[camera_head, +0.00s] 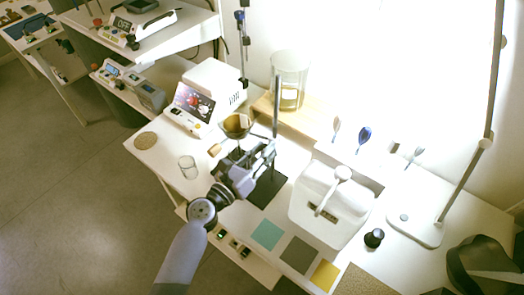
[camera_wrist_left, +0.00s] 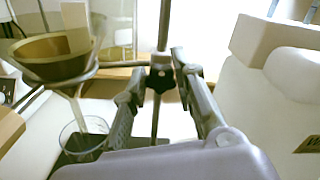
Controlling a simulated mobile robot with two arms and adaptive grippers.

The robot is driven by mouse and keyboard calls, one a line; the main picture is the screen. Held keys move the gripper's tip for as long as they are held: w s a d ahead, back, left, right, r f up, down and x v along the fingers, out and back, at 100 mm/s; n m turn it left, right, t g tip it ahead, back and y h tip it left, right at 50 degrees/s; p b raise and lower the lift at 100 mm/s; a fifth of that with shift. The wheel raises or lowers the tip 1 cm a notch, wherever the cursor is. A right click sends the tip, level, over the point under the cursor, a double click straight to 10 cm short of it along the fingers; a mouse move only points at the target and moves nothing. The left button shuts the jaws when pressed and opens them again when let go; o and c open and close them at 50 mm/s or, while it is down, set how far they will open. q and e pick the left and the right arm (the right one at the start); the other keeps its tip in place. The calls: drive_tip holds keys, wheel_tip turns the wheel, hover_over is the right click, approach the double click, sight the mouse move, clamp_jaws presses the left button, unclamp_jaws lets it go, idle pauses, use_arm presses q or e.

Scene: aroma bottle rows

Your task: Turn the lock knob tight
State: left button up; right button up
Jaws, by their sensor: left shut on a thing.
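A thin upright stand rod (camera_head: 277,105) rises from a dark base plate (camera_head: 268,190) on the white table. In the left wrist view the dark lock knob (camera_wrist_left: 160,78) sits on the rod's clamp, in the middle of the picture. My left gripper (camera_head: 264,152) reaches in beside the rod. Its fingers (camera_wrist_left: 160,84) lie on both sides of the knob and are shut on it. The clamp carries a ring with a brown funnel-like bowl (camera_head: 237,125), also in the left wrist view (camera_wrist_left: 52,57). My right gripper does not show.
A white machine with a lever (camera_head: 330,205) stands right, close to the arm. A white instrument (camera_head: 190,108) and a large glass vessel (camera_head: 290,80) stand behind. Coloured mats (camera_head: 267,235) lie in front.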

use_arm(q)
clamp_jaws()
drive_tip(key=shift+m, duration=0.3)
drive_tip(key=shift+d+f+m, duration=0.1)
drive_tip(key=shift+f+m, duration=0.05)
drive_tip(key=shift+m, duration=8.65)
drive_tip(key=shift+f+m, duration=0.15)
drive_tip(key=shift+m, duration=8.65)
